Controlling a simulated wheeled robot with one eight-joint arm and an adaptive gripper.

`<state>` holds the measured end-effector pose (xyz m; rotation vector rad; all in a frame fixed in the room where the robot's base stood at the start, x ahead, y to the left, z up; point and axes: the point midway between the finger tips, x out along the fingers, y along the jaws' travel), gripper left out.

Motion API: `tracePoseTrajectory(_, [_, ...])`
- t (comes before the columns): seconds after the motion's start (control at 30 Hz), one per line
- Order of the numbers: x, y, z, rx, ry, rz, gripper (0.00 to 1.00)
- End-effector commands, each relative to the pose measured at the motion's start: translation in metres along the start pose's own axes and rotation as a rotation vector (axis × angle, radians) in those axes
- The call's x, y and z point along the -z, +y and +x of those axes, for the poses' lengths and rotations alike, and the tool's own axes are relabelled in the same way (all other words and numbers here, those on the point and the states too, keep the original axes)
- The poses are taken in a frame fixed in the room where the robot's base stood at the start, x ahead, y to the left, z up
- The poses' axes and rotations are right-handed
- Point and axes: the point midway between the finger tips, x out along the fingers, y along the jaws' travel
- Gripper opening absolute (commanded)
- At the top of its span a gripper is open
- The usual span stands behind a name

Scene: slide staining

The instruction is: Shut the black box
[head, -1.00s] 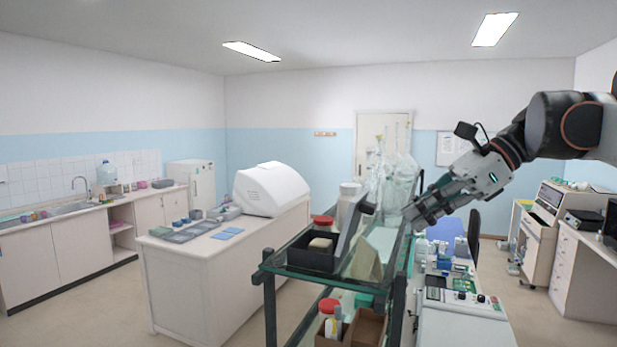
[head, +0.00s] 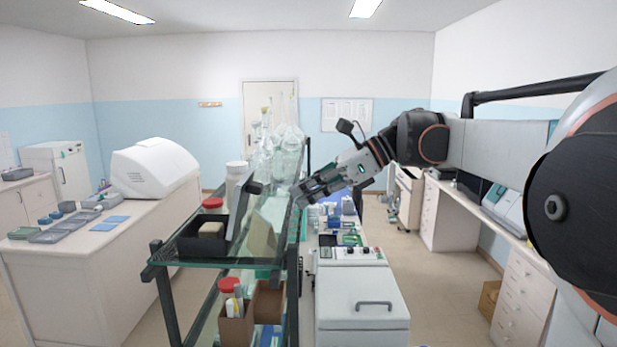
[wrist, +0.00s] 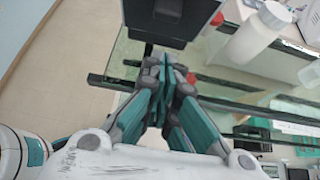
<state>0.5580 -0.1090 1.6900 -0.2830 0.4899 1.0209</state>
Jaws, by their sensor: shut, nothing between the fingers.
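The black box (head: 188,247) stands on the top glass shelf of a rack, with a beige block (head: 210,229) inside. Its lid (head: 239,212) is open, standing steeply up at the box's right side. My gripper (head: 299,196) is shut and empty, to the right of the lid with a gap between them in the head view. In the wrist view the closed fingertips (wrist: 168,66) point at a dark panel (wrist: 150,22), which looks like the lid. I cannot tell there whether they touch it.
A white bottle (head: 236,172) and a red-capped jar (head: 212,204) stand behind the box. Clear glassware (head: 283,155) fills the shelf's far end. A beige wedge-like object (head: 262,238) sits right of the lid.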

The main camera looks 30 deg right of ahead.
Motion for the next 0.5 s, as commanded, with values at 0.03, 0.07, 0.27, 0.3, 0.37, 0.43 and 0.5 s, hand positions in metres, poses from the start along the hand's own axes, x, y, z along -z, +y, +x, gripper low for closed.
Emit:
tracePoseTrajectory(0.03, [-0.002, 0.001, 0.009, -0.002, 0.0, -0.002, 0.0])
tracePoseTrajectory(0.07, [-0.004, 0.001, 0.014, -0.003, 0.0, -0.001, 0.0])
tracePoseTrajectory(0.27, [-0.023, 0.0, 0.03, -0.002, 0.0, -0.001, 0.0])
tracePoseTrajectory(0.3, [-0.025, 0.0, 0.033, -0.001, 0.0, -0.001, 0.0])
tracePoseTrajectory(0.37, [-0.027, 0.0, 0.035, 0.0, 0.0, 0.0, 0.0])
tracePoseTrajectory(0.43, [-0.028, 0.0, 0.036, 0.0, 0.0, 0.0, 0.0])
tracePoseTrajectory(0.5, [-0.029, 0.0, 0.037, 0.001, 0.0, 0.001, 0.0])
